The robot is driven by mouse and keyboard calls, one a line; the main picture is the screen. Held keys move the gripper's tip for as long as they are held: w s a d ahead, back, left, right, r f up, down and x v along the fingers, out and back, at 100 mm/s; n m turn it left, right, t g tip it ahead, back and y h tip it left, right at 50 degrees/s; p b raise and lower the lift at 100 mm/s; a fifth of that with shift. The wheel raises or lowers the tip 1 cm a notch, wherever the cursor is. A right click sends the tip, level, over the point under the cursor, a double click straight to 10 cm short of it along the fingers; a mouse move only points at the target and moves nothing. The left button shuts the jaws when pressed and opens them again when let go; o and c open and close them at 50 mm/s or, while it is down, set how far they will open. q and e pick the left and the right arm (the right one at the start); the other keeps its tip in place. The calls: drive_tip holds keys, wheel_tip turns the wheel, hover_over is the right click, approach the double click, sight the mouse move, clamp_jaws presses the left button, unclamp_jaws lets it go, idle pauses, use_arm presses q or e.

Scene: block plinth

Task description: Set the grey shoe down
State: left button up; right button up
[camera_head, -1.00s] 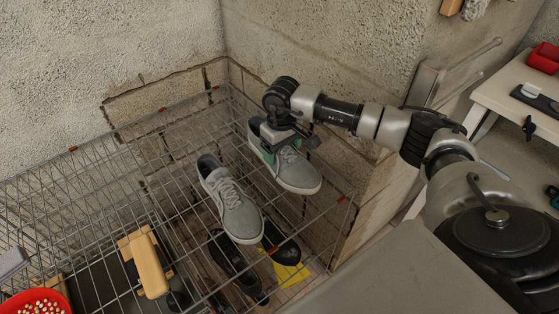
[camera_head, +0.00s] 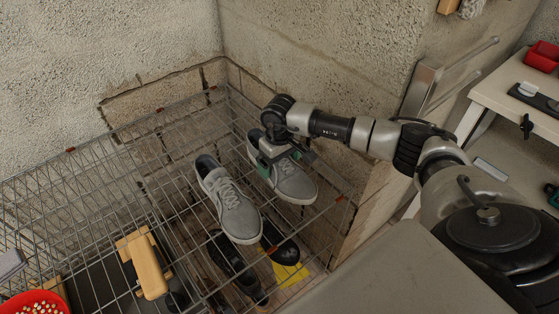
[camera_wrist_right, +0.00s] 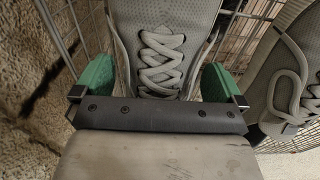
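The grey shoe (camera_head: 294,184) has pale laces and a white sole and is at the back right of the wire rack (camera_head: 118,186). My right gripper (camera_head: 276,160) is over its opening, with a green finger pad on each side. In the right wrist view the laced shoe (camera_wrist_right: 163,45) sits between the green pads of my gripper (camera_wrist_right: 158,82), which look closed against its sides. It is at or just above the wires; I cannot tell whether it touches. A matching grey shoe (camera_head: 230,198) stands beside it on the left. My left gripper is out of view.
Black shoes (camera_head: 232,262) and a yellow item (camera_head: 290,274) lie below the wires. Concrete walls close off the back and right. The wires left of the shoes are clear.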

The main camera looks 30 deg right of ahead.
drive_tip(key=shift+r, duration=0.1)
wheel_tip(320, 180, up, 12)
idle(0.5)
idle(0.5)
